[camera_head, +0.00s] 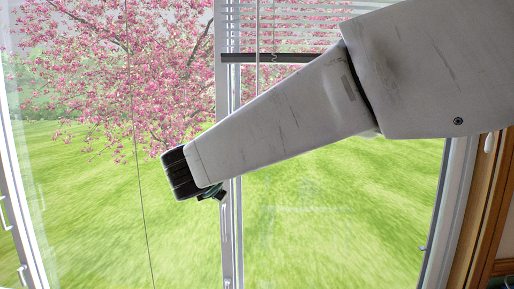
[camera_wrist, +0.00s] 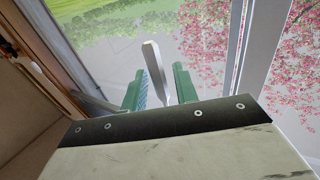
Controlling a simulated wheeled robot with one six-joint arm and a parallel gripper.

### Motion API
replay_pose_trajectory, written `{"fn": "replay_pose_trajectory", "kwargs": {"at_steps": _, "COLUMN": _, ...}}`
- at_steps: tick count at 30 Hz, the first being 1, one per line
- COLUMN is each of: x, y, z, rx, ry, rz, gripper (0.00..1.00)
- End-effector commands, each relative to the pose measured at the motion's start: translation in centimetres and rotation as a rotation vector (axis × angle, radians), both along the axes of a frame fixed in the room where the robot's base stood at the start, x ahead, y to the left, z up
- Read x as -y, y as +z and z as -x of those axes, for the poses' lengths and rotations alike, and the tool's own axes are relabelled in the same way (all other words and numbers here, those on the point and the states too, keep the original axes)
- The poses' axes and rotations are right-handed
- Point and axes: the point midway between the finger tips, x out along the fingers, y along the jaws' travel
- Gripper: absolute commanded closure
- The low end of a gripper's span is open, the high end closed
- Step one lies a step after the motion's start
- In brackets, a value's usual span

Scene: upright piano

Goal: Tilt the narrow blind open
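The narrow blind (camera_head: 285,40) hangs at the top of the right-hand window in the head view, partly hidden by my arm. Its slats show as thin separate lines above a dark bottom rail (camera_head: 238,58). A thin pale wand (camera_head: 257,72) hangs from it and passes out of sight behind my arm. My gripper (camera_head: 212,193) is low at the left end of my arm, by the window post. In the wrist view my gripper's green fingers (camera_wrist: 160,88) are apart. A pale tapered bar (camera_wrist: 152,58) stands between them, with a gap on its left; I cannot tell whether it is the wand or a window handle.
A white window post (camera_head: 232,245) with a handle (camera_head: 224,222) stands by my gripper. A thin dark cord (camera_head: 141,190) hangs in front of the left window. A wooden frame (camera_head: 484,215) edges the right. Lawn and pink blossom lie outside the glass.

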Motion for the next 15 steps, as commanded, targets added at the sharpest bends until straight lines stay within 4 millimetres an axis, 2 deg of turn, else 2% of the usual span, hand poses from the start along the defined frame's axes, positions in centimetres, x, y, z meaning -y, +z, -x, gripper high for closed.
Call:
{"fn": "replay_pose_trajectory", "kwargs": {"at_steps": 9, "x": -2.8, "y": 0.0, "z": 4.4, "rx": 0.001, "ry": 0.005, "rz": -0.001, "gripper": 0.71}}
{"fn": "replay_pose_trajectory", "kwargs": {"at_steps": 15, "x": -3.8, "y": 0.1, "z": 6.0, "rx": 0.001, "ry": 0.002, "rz": 0.0, "gripper": 0.71}}
